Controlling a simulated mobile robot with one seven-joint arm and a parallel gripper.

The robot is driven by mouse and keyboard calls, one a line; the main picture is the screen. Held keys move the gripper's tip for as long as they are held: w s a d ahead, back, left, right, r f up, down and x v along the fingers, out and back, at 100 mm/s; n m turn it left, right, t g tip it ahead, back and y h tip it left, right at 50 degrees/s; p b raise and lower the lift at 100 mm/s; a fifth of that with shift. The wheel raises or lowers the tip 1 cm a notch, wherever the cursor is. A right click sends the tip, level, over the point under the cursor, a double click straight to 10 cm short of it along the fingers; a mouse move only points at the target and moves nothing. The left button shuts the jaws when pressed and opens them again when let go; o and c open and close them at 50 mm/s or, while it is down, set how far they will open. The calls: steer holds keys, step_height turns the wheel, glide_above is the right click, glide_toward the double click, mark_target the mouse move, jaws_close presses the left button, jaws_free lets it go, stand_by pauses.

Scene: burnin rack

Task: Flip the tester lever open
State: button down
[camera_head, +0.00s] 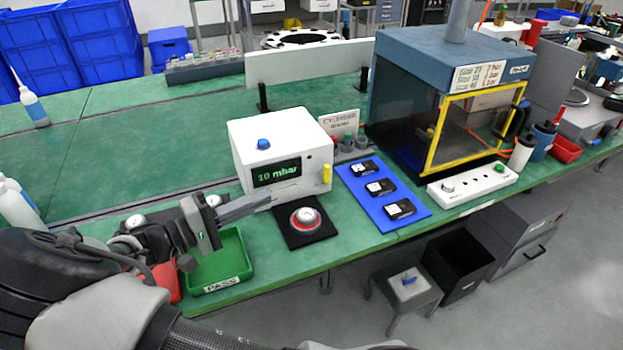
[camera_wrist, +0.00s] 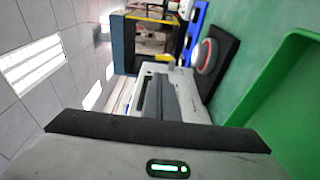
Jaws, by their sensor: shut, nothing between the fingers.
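The tester (camera_head: 250,140) is a white box with a blue button on top and a green "10 mbar" display on its front. A short yellow lever (camera_head: 327,175) stands about upright at the front right edge of the tester. My gripper (camera_head: 268,202) is shut and empty, its long grey fingers in front of the tester's lower left front, left of the lever. I cannot tell whether the fingertips touch the tester.
A red-rimmed round gauge (camera_head: 305,217) sits on a black pad before the tester. A green PASS tray (camera_head: 238,275) lies below my gripper. A blue mat (camera_head: 384,222) with several black devices and a yellow-framed chamber (camera_head: 408,75) stand right.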

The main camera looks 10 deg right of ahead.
mark_target(326, 168)
steer(key=b+x, duration=0.1)
steer(key=x, duration=1.3)
steer(key=shift+d, duration=0.1)
steer(key=shift+d+r+y+p, duration=0.15)
steer(key=shift+r+y+p, duration=0.1)
steer(key=shift+y+p, duration=0.25)
steer(key=shift+d+r+m+g+y+p, duration=0.3)
steer(key=shift+g+y+p, duration=0.25)
steer(key=shift+p, duration=0.25)
steer(key=shift+w+d+r+g+y+p, duration=0.15)
steer(key=shift+d+r+g+y+p, duration=0.2)
steer(key=shift+y+p, duration=0.45)
steer(key=w+d+f+m+g+y+p, duration=0.1)
steer(key=d+g+y+p, duration=0.2)
steer(key=d+y+p, duration=0.3)
steer(key=shift+w+y+p, duration=0.25)
steer(key=shift+y+p, duration=0.85)
steer(key=shift+y, duration=1.25)
steer(key=shift+s+d+f, duration=0.1)
steer(key=shift+f, duration=0.1)
